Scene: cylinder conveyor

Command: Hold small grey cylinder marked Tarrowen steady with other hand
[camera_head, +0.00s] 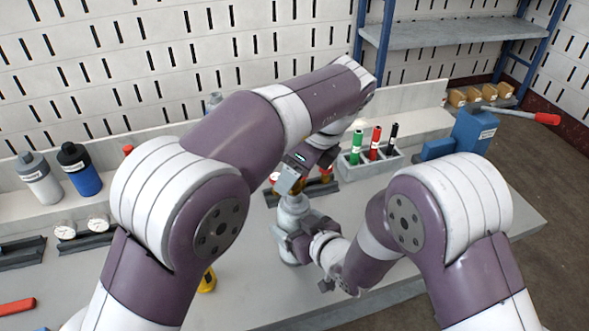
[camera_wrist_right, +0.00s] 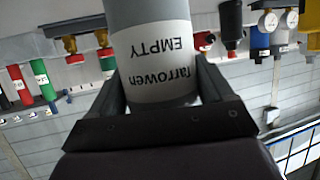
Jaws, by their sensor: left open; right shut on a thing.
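The small grey cylinder (camera_head: 292,214) stands upright on the bench in the head view. In the right wrist view, the cylinder (camera_wrist_right: 150,22) carries a white label that reads "Tarrowen EMPTY", seen upside down. My right gripper (camera_head: 296,246) is shut on the cylinder's body from the side, with one finger on each side of it in the wrist view. My left gripper (camera_head: 287,184) is open just above the cylinder's top. The left arm partly hides the area around the cylinder's top, and I cannot tell whether the left fingers touch it.
A rack (camera_head: 397,163) at the right holds green, red and black cylinders. A blue vise-like device (camera_head: 473,130) with a red handle stands farther right. A grey bottle (camera_head: 38,178), a blue bottle (camera_head: 82,172) and gauges (camera_head: 98,223) are at the left. A yellow object (camera_head: 207,281) lies near the front.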

